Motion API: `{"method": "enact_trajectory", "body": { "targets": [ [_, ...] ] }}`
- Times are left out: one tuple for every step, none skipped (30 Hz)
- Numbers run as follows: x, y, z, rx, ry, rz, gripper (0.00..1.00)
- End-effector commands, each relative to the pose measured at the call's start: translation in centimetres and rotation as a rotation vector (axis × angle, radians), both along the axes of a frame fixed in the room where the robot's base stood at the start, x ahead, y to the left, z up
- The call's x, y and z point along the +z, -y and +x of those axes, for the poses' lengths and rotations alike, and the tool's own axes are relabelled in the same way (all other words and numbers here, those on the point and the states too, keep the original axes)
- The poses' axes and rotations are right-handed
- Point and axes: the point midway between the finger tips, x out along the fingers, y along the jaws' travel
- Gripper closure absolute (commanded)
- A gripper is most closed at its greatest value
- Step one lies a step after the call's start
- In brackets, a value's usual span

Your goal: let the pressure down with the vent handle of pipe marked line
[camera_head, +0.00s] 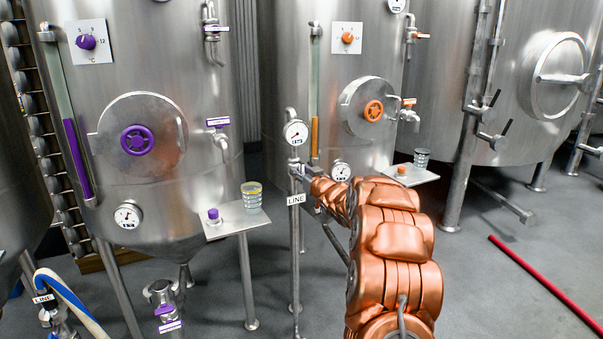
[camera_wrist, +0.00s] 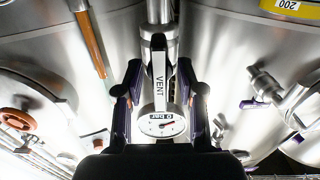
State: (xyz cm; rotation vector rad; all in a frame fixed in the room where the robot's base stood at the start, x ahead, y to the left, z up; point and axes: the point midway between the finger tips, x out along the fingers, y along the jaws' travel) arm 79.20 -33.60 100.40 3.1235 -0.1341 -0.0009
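The pipe marked LINE (camera_head: 296,235) stands upright between the two front tanks, with a round pressure gauge (camera_head: 296,132) near its top. In the wrist view the pale vent handle (camera_wrist: 159,88), lettered VENT, lies between the fingers of my gripper (camera_wrist: 159,66). The fingers stand on both sides of the handle, with visible gaps. The gauge dial (camera_wrist: 162,124), with a red needle, shows below the handle; its exact reading is too small to tell. In the head view my copper arm reaches the pipe from the right, and the handle is mostly hidden there.
A purple-marked tank (camera_head: 180,60) stands left and an orange-marked tank (camera_head: 285,60) behind the pipe. Small shelves (camera_head: 237,222) and (camera_head: 415,176) hold cups. A hose (camera_head: 75,300) with another LINE tag is at lower left. A red bar (camera_head: 545,283) lies on the floor.

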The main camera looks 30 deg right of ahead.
Motion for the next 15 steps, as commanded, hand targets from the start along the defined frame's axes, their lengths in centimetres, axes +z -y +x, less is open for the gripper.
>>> {"method": "enact_trajectory", "body": {
  "targets": [
    [0.0,0.0,-0.1,-0.001,0.0,0.0,0.62],
    [0.1,0.0,-0.2,-0.001,0.0,0.0,0.62],
    [0.1,0.0,-0.4,-0.001,0.001,0.0,0.62],
    [0.1,0.0,-0.6,-0.001,0.001,0.0,0.62],
    [0.2,0.0,-0.9,-0.001,0.001,0.0,0.62],
    [0.2,0.0,-1.2,-0.001,0.001,0.0,0.62],
    [0.2,0.0,-1.6,-0.002,0.0,0.0,0.62],
    [0.1,-0.1,-1.9,-0.002,-0.001,0.0,0.62],
    [0.0,-0.1,-2.4,-0.002,-0.003,0.002,0.62],
    [-0.1,-0.2,-2.8,-0.002,-0.004,0.003,0.62],
    [-0.1,-0.2,-3.1,-0.002,-0.003,0.002,0.62],
    [0.0,-0.2,-3.7,-0.003,-0.002,0.001,0.62],
    [0.0,-0.2,-4.1,-0.003,-0.001,0.001,0.62],
    [0.1,-0.3,-4.5,-0.002,-0.001,0.001,0.62],
    [0.1,-0.4,-5.0,-0.001,0.0,0.002,0.62]
  ]
}}
